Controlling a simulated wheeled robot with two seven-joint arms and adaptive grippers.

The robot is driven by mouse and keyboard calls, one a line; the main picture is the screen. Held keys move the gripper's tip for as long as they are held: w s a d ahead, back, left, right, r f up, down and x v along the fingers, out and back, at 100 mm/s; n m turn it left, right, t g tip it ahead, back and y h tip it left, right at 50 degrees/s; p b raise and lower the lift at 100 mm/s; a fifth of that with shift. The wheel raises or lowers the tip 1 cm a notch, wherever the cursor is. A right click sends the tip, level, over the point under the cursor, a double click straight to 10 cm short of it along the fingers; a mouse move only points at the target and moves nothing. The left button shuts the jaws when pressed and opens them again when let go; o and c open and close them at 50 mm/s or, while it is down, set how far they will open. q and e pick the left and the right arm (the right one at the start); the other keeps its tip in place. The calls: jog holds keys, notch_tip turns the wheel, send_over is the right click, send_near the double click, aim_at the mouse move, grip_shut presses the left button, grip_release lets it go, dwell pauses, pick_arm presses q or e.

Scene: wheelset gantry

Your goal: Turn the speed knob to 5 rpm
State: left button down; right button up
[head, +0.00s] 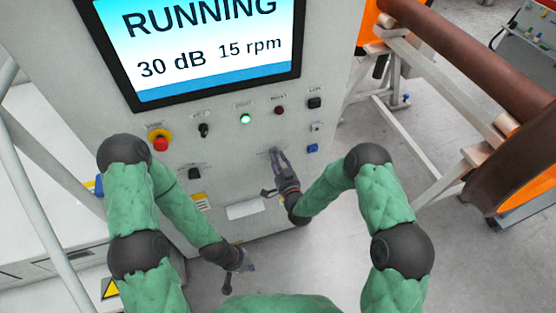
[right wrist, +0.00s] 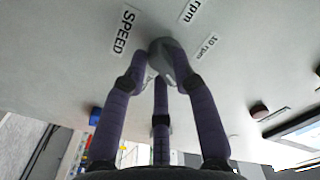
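The speed knob (right wrist: 166,52) is a round grey knob on the pale panel, beside a SPEED label (right wrist: 125,30) in the right wrist view. My right gripper (right wrist: 160,62) has its purple-grey fingers around the knob, tips against its sides, and looks shut on it. In the head view my right gripper (head: 277,157) reaches the panel below the green lamp and hides the knob. The screen (head: 205,45) reads RUNNING, 30 dB and 15 rpm. My left gripper (head: 239,277) hangs low before the cabinet, away from the controls, its fingers apart and empty.
Around the knob are a red emergency button (head: 160,141), a black switch (head: 204,130), a lit green lamp (head: 245,119), a dark red button (head: 280,110) and a blue button (head: 312,148). A wheelset (head: 465,65) stands at right. The floor between is clear.

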grip_shut()
jog(key=n+b, duration=0.5)
jog(key=n, duration=0.3)
jog(key=n+b, duration=0.6)
jog(key=n, duration=0.1)
jog(key=n+b, duration=0.5)
jog(key=n, duration=0.3)
jog(key=shift+r+n, duration=0.3)
jog(key=shift+r, duration=0.05)
jog(key=shift+a+n, duration=0.1)
jog(key=shift+n, duration=0.2)
